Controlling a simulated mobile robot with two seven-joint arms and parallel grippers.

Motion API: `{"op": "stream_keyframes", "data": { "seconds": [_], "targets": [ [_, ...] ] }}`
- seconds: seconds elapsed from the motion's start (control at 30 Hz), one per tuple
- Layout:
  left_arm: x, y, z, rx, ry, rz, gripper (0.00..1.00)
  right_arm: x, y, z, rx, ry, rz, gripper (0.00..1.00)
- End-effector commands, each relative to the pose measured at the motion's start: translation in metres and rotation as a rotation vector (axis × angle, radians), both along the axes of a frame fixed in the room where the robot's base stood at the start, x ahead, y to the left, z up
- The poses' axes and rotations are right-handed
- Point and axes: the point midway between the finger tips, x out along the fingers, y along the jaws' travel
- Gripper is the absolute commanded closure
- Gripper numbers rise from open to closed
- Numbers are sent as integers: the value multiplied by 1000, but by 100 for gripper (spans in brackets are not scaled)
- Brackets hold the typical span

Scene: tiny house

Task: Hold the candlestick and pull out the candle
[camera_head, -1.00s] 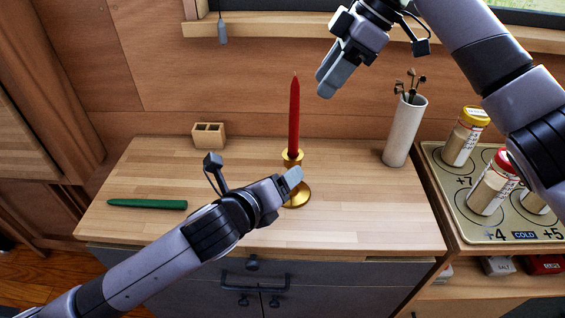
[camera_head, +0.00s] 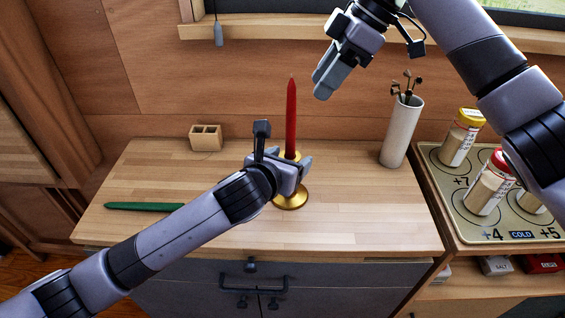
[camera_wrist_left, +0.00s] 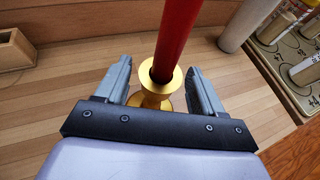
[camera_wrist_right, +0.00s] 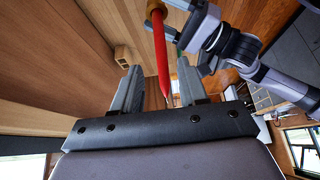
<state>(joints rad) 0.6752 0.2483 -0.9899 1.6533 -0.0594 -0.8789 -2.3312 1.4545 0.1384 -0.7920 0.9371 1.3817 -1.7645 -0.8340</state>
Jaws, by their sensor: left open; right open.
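A red candle (camera_head: 291,118) stands upright in a brass candlestick (camera_head: 291,201) on the wooden counter. My left gripper (camera_head: 300,165) is open at the candlestick's stem. In the left wrist view its two fingers lie on either side of the gold candlestick (camera_wrist_left: 152,93), with the red candle (camera_wrist_left: 177,38) rising above; whether they touch it I cannot tell. My right gripper (camera_head: 320,88) is open and empty, above and to the right of the candle's top. In the right wrist view the candle (camera_wrist_right: 160,50) shows between and beyond its fingers.
A green candle (camera_head: 145,206) lies at the counter's left. A small wooden holder (camera_head: 206,138) stands at the back, and a white vase (camera_head: 402,132) at the back right. A tray (camera_head: 462,222) with jars is on the right. The counter's right front is clear.

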Motion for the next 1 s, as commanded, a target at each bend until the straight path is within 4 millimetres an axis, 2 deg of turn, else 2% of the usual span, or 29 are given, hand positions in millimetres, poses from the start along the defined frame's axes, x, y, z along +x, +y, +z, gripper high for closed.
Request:
{"op": "stream_keyframes", "data": {
  "seconds": [0.3,0.67,0.87,0.9,1.0],
  "targets": [
    [21,-9,-9,-1,-1,0,32,0,0,0,0,0,0,57],
    [24,-10,-10,-2,0,-1,32,0,0,0,0,0,0,57],
    [23,-10,-10,-2,0,-1,94,0,0,0,0,0,0,57],
    [23,-10,-10,-2,0,-1,97,0,0,0,0,0,0,57],
    [23,-10,-11,-2,0,-1,97,0,0,0,0,0,0,57]
  ]
}}
